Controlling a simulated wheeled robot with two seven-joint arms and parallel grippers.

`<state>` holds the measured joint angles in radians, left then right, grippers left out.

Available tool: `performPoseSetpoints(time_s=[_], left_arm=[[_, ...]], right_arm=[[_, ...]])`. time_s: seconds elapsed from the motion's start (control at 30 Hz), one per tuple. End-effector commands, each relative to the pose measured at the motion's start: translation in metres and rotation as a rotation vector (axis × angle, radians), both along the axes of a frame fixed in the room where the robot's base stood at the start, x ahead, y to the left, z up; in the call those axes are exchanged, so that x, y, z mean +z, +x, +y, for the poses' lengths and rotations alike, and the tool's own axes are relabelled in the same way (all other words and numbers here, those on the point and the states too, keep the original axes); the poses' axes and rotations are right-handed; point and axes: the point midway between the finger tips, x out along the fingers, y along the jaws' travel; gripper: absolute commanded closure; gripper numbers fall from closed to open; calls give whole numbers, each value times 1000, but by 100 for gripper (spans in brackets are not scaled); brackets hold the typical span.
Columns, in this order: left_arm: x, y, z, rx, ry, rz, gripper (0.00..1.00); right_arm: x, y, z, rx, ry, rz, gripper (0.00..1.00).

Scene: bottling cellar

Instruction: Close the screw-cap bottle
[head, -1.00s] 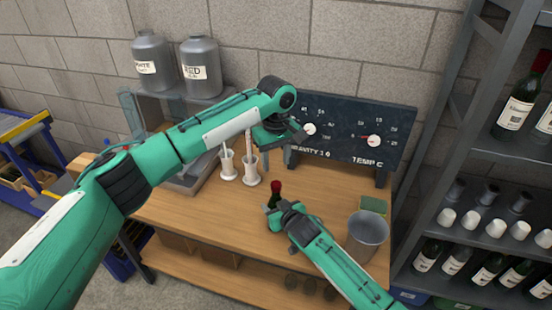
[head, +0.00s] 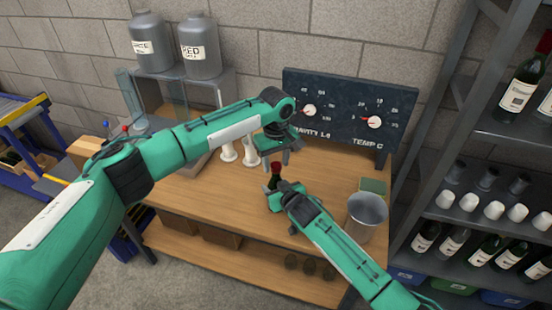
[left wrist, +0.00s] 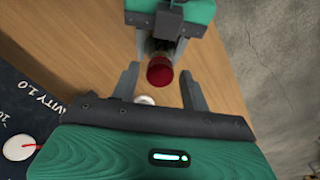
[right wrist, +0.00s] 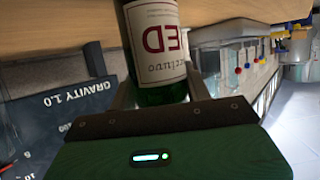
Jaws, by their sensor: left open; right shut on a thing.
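The dark green bottle (head: 270,185) has a red top, seen from above as a red disc (left wrist: 160,72) in the left wrist view. My right gripper (head: 275,200) is shut on the bottle's body, below the neck. The right wrist view shows the bottle's white label (right wrist: 157,42) between its fingers. My left gripper (head: 279,160) is open and hangs just above the bottle. In the left wrist view the red top lies between its two fingers, with a gap on each side. I cannot tell whether the red top is a loose cap or seated.
White cylinder stands (head: 250,156) are left of my left gripper. A black gauge panel (head: 345,112) stands behind. A grey bucket (head: 367,218) and a green-yellow sponge (head: 373,186) are at the right. A bottle rack (head: 470,225) stands further right. The front of the wooden bench (head: 215,200) is clear.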

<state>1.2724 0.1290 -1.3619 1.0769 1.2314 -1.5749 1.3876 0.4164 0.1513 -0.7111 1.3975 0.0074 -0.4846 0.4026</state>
Motion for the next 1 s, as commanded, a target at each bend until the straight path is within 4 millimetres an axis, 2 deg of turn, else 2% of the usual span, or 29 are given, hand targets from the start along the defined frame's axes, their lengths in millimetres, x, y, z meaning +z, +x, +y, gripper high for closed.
performPoseSetpoints(time_s=[0.07, 0.2, 0.27, 0.3, 0.47, 0.57, 1.0], left_arm=[[0, 0, 0, 0, 0, 0, 58], [0, 0, 0, 0, 0, 0, 85], [0, 0, 0, 0, 0, 0, 97], [0, 0, 0, 0, 0, 0, 100], [0, 0, 0, -13, -1, 0, 100], [0, 0, -1, -80, -2, 0, 100], [-1, -1, -1, -746, -2, 1, 100]], right_arm=[[0, 0, 0, 0, 0, 0, 100], [0, 0, 0, 0, 0, 0, 100], [0, 0, 0, 0, 0, 0, 100], [0, 0, 0, 0, 0, 0, 100], [0, 0, 0, 0, 0, 0, 100], [0, 0, 0, 0, 0, 0, 100], [0, 0, 0, 0, 0, 0, 100]])
